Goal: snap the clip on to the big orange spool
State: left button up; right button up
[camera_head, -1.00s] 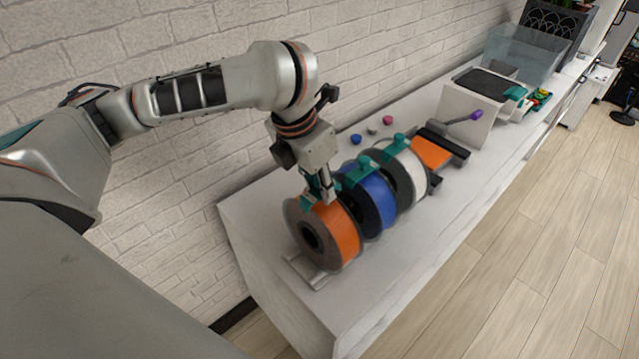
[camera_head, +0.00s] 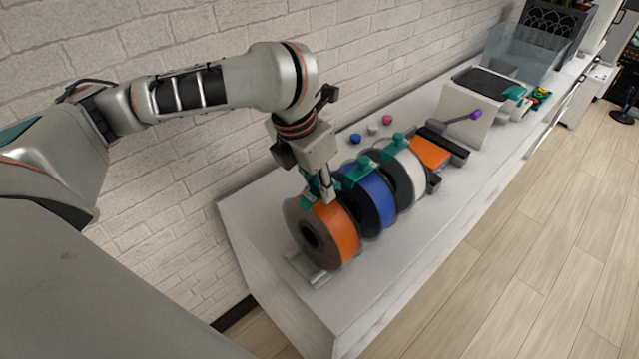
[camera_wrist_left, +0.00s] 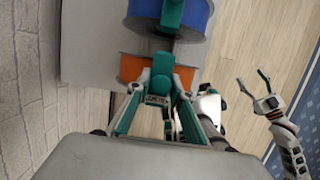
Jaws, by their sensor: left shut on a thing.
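The big orange spool (camera_head: 343,232) stands at the near end of the row of spools, its grey flange facing left. It also shows in the wrist view (camera_wrist_left: 130,68). My left gripper (camera_head: 327,198) points down at the top of this spool. It is shut on a teal clip (camera_wrist_left: 161,82), which sits at the spool's upper rim. I cannot tell whether the clip is seated on the rim; the fingers hide much of it. My right gripper (camera_wrist_left: 255,88) shows at the right of the wrist view, fingers apart and empty, away from the spools.
Behind stand a blue spool (camera_head: 378,195) and a white spool (camera_head: 411,172), each with a teal clip on top. An orange-topped device (camera_head: 432,152) and a white box (camera_head: 466,115) are farther along the white counter (camera_head: 262,215). Small coloured pieces lie near the brick wall.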

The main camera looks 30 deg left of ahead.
pick_arm(q)
jog(key=shift+f, duration=0.75)
dwell(0.7)
jog(key=shift+o, duration=0.2)
jog(key=shift+s+f, duration=0.25)
jog(key=shift+f, duration=0.2)
jog(key=shift+s+f, duration=0.2)
jog(key=shift+f, duration=0.25)
dwell(0.5)
jog(key=o, duration=0.9)
jog(key=shift+c, duration=0.2)
jog(key=shift+w+f, duration=0.25)
jog(key=shift+w, duration=0.2)
jog(key=shift+s+r, duration=0.2)
jog(key=o, duration=1.1)
jog(key=shift+w+a, duration=0.15)
jog(key=shift+c, duration=0.2)
jog(key=shift+r, duration=0.15)
jog(key=shift+r, duration=3.55)
